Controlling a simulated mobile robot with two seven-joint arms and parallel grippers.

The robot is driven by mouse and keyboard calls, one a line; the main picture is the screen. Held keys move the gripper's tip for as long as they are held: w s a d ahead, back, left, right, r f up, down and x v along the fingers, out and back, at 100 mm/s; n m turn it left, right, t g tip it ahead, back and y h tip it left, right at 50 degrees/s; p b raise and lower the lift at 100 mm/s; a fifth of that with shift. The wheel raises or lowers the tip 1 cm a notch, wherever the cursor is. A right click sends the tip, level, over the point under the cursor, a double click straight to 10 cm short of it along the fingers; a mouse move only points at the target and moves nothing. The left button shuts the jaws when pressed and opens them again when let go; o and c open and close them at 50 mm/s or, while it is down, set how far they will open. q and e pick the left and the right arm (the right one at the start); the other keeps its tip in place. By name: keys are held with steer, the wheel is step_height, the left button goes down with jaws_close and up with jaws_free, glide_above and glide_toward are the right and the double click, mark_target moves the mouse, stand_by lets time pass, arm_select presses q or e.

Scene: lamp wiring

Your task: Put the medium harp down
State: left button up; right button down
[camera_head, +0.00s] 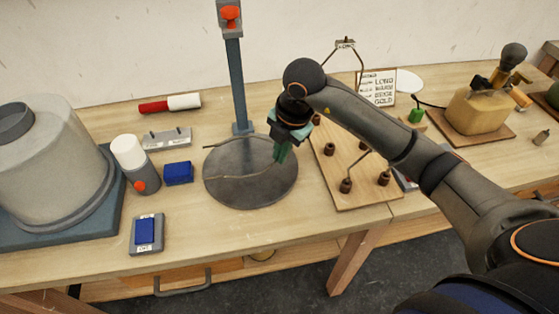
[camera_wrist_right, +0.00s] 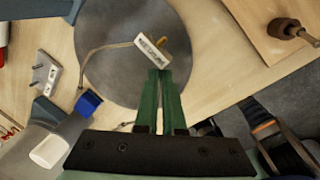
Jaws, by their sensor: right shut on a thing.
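The medium harp looks like a thin bent wire (camera_head: 235,176) seen over the round grey plate (camera_head: 222,194) in the head view. In the right wrist view its wire (camera_wrist_right: 105,48) runs left from a white tag (camera_wrist_right: 152,50) with a brass tip; the tag's words are too small to read. My right gripper (camera_head: 281,155) is over the plate's right side, pointing down. Its green fingers (camera_wrist_right: 160,74) are shut on the harp next to the tag. I cannot tell whether the harp touches the plate. My left gripper is not in view.
A blue-grey post (camera_head: 236,85) rises behind the plate. A wooden board (camera_head: 345,190) with dark peg holders and upright harps stands right. A sign (camera_head: 382,88) leans behind.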

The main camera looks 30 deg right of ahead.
mark_target(280, 171)
steer(key=w+f, duration=0.1)
steer(key=w+d+f, duration=0.1)
steer(key=shift+f, duration=0.4)
steer(key=shift+s+x, duration=0.15)
steer(key=shift+x, duration=0.6)
steer(key=shift+s+x, duration=0.15)
steer(key=shift+x, duration=0.6)
steer(key=shift+d+f, duration=0.1)
steer(key=c, duration=1)
jaws_free()
steer(key=v, duration=1.2)
steer(key=shift+w+p, duration=0.1)
steer(key=shift+p, duration=0.25)
